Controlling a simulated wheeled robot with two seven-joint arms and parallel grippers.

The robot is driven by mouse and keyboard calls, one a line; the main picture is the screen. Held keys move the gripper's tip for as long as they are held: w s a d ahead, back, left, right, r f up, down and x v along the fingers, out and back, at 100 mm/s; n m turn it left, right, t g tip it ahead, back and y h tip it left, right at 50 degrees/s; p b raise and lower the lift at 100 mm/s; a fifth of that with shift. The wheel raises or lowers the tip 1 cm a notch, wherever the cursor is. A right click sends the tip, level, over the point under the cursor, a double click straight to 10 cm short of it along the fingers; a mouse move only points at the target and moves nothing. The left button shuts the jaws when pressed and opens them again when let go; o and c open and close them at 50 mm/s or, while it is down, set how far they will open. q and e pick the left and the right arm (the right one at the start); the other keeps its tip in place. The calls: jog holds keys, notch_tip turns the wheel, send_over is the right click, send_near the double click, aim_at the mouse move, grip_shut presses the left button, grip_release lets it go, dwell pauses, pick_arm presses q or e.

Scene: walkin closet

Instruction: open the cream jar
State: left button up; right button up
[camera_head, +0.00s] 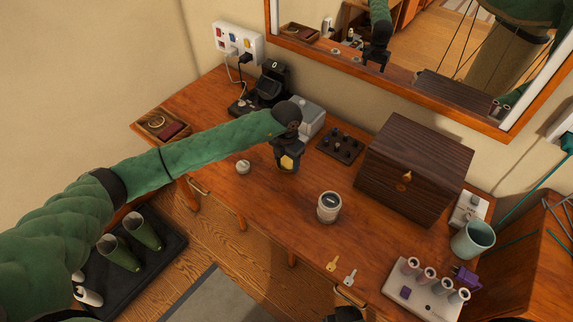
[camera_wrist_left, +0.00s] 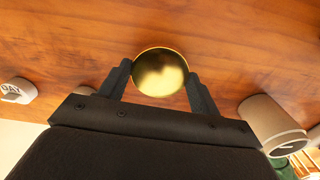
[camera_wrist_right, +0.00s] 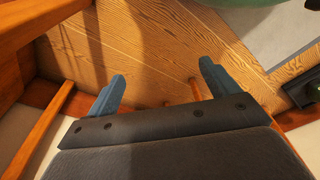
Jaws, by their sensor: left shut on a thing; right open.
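My left gripper (camera_head: 288,164) is shut on a round, shiny gold lid (camera_wrist_left: 160,72) above the wooden dresser top. Its two fingers press on opposite sides of the lid. Whether a jar body is under the lid is hidden. A small pale jar marked DAY (camera_wrist_left: 15,92) stands apart from this gripper; it also shows in the head view (camera_head: 243,167). My right gripper (camera_wrist_right: 154,80) is open and empty, over the wood floor.
A dark wooden box (camera_head: 415,172) and a black organizer (camera_head: 340,145) stand behind. Two keys (camera_head: 341,270), a white rack with tubes (camera_head: 425,290) and a pale cup (camera_head: 473,240) are at the right. A wooden tray (camera_head: 160,125) is at the left.

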pick_arm(q)
jog(key=shift+f, duration=1.2)
pick_arm(e)
jog(key=shift+w+a+r, duration=0.15)
jog(key=shift+a+r, duration=0.05)
jog(key=shift+r, duration=0.5)
pick_arm(q)
jog(key=shift+f+b, duration=0.15)
jog(key=shift+b, duration=0.15)
pick_arm(e)
jog(key=shift+r, duration=0.1)
pick_arm(q)
jog(key=o, duration=1.1)
pick_arm(e)
jog(key=shift+a+r, duration=0.1)
jog(key=shift+r, duration=0.15)
